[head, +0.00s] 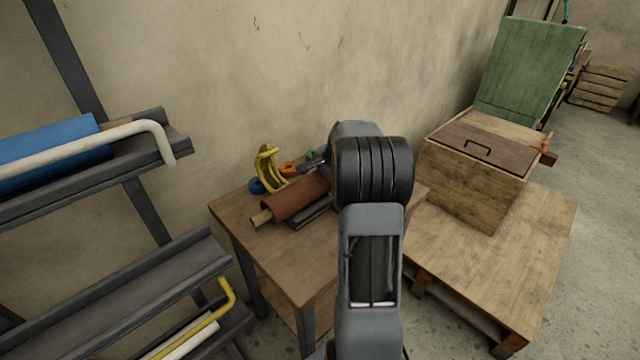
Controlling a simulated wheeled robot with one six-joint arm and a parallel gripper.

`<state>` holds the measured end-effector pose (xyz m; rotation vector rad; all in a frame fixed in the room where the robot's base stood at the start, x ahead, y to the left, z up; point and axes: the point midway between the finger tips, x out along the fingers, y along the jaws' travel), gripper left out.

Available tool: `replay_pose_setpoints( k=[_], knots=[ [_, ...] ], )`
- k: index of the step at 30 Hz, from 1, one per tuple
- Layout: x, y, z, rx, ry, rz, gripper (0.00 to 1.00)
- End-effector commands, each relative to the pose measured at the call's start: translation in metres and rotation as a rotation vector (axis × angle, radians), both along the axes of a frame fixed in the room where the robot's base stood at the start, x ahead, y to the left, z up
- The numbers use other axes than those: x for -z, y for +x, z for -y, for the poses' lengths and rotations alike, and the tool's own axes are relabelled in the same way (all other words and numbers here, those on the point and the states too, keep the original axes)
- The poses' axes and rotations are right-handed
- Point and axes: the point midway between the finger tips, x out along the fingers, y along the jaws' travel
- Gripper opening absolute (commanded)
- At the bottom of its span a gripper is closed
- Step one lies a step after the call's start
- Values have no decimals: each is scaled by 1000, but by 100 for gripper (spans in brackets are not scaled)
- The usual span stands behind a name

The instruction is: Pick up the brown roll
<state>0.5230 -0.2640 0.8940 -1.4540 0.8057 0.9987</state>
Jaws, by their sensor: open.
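The brown roll (298,199) lies on the small wooden table (240,213) against the wall, in the middle of the head view. A pale wooden core (262,217) sticks out of its near left end. Its far right end is hidden behind my arm. A dark, flat holder or tray (312,215) shows beside its lower right side; I cannot tell whether it supports the roll. My arm rises in front of the table's right part. My gripper does not show; my own arm links block the view there.
On the table behind the roll are a yellow clamp-like tool (268,165), a blue ring (257,186) and an orange item (288,169). A rack with a blue roll (50,148) stands left. A wooden box (470,185) sits on a low platform (500,265) right.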

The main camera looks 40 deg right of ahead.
Motion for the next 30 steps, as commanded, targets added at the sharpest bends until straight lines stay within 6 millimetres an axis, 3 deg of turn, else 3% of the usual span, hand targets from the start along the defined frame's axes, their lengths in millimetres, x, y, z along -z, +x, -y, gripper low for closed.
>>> replay_pose_setpoints(
  k=[11, 30],
  knots=[
    [8, 4, 0, 0, -1, 0, 100],
    [8, 4, 0, 0, 0, 0, 39]
  ],
)
